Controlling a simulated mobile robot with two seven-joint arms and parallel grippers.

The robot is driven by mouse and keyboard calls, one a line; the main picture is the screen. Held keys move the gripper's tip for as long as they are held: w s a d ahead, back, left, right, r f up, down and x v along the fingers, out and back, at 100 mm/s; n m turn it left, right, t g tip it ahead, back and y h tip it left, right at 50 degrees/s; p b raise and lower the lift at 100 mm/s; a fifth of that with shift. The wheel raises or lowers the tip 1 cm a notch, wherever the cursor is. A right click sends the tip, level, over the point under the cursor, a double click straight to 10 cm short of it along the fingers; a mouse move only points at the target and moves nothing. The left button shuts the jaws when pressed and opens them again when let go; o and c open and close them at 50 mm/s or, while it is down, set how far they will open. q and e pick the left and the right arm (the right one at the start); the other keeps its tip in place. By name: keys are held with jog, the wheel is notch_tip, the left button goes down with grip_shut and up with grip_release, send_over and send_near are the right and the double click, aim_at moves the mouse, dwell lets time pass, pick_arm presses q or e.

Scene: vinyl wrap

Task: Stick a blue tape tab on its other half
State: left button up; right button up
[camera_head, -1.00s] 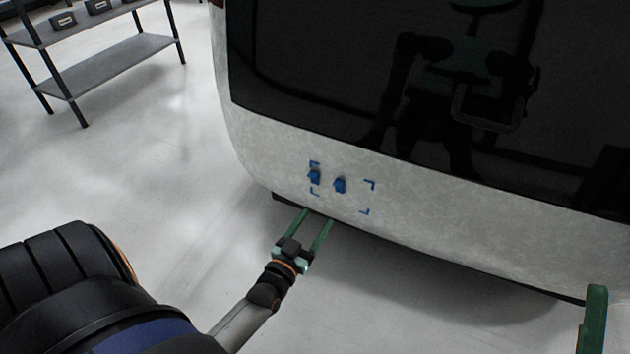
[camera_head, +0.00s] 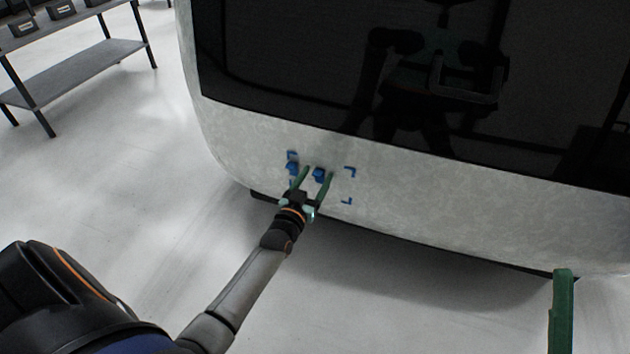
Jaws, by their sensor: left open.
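Two small blue tape tabs are on the pale lower panel of the vehicle. The left tab (camera_head: 292,168) sits by the left corner marks, and the right tab (camera_head: 319,174) is a short way to its right. Blue corner marks (camera_head: 350,171) frame the area. My left gripper (camera_head: 316,177) is open, its green fingers pointing up at the panel. The fingertips appear on either side of the right tab; I cannot tell whether they touch it. Of my right gripper, only a green finger (camera_head: 562,312) shows at the lower right edge; its opening is hidden.
The vehicle's pale panel (camera_head: 450,205) curves across the view under a dark, reflective window (camera_head: 300,60). A grey shelf rack (camera_head: 75,75) with small dark boxes stands at the upper left. The pale floor (camera_head: 130,200) between is clear.

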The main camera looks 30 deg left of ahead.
pick_arm(q)
jog(key=shift+c, duration=0.3)
grip_shut()
jog(key=c, duration=0.7)
grip_release()
grip_shut()
jog(key=shift+s+d+p, duration=0.1)
jog(key=shift+s+p, duration=0.45)
jog(key=shift+s, duration=0.05)
jog(key=s+d+p, duration=0.1)
jog(key=s+p, duration=0.3)
jog(key=s, duration=0.3)
jog(key=shift+d, duration=0.15)
dwell(0.6)
